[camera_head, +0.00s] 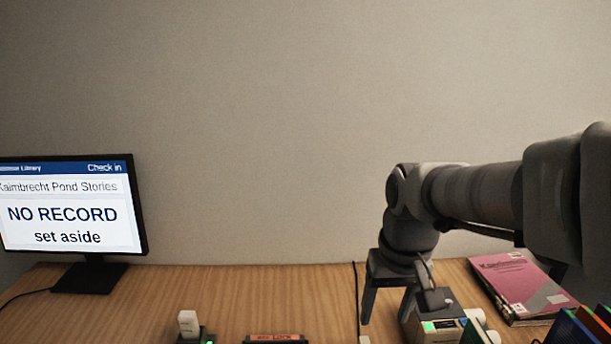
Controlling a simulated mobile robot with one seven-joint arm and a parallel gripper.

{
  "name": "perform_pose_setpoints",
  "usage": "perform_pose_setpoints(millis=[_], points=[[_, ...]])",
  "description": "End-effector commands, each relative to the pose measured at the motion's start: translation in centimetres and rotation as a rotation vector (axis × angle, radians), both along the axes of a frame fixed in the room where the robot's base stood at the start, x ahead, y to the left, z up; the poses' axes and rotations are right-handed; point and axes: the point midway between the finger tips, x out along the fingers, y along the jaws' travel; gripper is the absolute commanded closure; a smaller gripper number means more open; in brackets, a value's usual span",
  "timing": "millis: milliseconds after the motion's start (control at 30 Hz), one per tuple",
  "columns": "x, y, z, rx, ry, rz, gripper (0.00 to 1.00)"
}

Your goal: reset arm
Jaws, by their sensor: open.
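My arm reaches in from the right edge. My gripper (387,310) hangs from it, fingers pointing down, over the wooden desk (220,290) right of centre. The two fingers are apart with nothing visible between them. The lower end of the right finger is beside a small grey and white device with a green light (440,327); I cannot tell whether they touch.
A monitor (70,205) at left reads "NO RECORD set aside". A pink book (518,284) lies flat right of my gripper. Coloured upright items (575,328) fill the lower right corner. A small white-topped device (188,324) stands at the front. The desk's middle back is clear.

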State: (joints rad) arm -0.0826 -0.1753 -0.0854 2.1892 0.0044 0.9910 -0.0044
Motion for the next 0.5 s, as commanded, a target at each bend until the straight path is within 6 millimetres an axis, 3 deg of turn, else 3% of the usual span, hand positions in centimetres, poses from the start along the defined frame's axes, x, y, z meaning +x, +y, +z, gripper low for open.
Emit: perform_pose_setpoints(millis=[200, 500], points=[[-4.3, 0.0, 2.7, 0.004, -0.152, -0.001, 0.38], [-8.7, 0.0, 3.9, -0.011, -0.316, -0.003, 0.38]])
